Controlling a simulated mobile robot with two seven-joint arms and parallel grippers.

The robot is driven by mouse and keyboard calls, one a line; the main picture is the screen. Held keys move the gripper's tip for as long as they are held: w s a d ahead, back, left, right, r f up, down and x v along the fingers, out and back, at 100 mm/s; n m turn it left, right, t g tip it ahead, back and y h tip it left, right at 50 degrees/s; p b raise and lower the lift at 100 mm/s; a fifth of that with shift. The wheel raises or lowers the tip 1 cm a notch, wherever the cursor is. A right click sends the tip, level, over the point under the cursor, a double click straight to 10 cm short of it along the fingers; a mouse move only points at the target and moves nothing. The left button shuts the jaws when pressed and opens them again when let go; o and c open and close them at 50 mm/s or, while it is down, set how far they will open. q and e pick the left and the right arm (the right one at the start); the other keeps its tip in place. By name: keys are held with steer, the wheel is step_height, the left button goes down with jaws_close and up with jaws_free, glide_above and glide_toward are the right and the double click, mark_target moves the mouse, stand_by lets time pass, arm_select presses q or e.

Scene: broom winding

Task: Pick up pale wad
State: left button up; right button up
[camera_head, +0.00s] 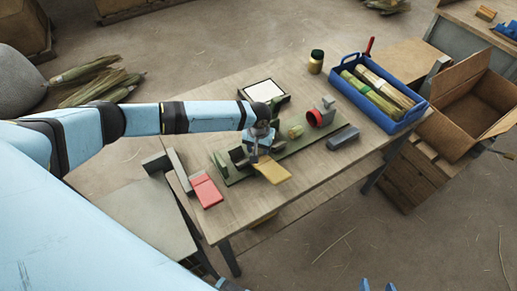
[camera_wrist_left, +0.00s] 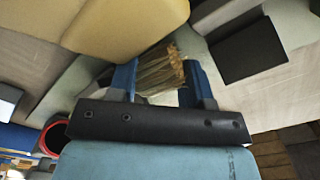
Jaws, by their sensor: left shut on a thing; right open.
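My left gripper (camera_head: 262,145) is over the green winding board on the bench. In the left wrist view its two blue fingers (camera_wrist_left: 160,85) are shut on a pale, straw-like wad (camera_wrist_left: 160,70), whose frayed end shows between them. In the head view the gripper and wrist hide the wad. A yellow block (camera_head: 273,171) lies just in front of the gripper; it fills the upper left of the wrist view (camera_wrist_left: 120,25). My right gripper (camera_head: 377,286) shows only its blue fingertips at the bottom edge, apart and empty.
On the bench (camera_head: 240,205) are red pads (camera_head: 206,191), a white-topped tray (camera_head: 264,91), a pale green roll (camera_head: 296,131), a red-ringed fixture (camera_head: 321,117), a grey block (camera_head: 343,137), a jar (camera_head: 316,62) and a blue crate (camera_head: 420,111) of straw bundles. An open cardboard box (camera_head: 470,105) stands right.

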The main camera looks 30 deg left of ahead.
arm_select(q)
step_height(320, 180, up, 19)
arm_select(e)
steer(key=shift+d+r+p, duration=0.15)
steer(key=shift+r+p, duration=0.45)
steer(key=shift+r, duration=0.05)
steer(key=shift+d+r+p, duration=0.15)
steer(key=shift+r+p, duration=0.45)
steer(key=shift+c, duration=1.3)
arm_select(q)
steer(key=s+d+r+m, duration=0.2)
steer(key=s+r, duration=0.4)
steer(key=s, duration=0.3)
steer(key=shift+d+r, duration=0.35)
steer(key=shift+d, duration=0.3)
arm_select(e)
steer(key=shift+a+f, duration=0.1)
steer(key=shift+c, duration=0.3)
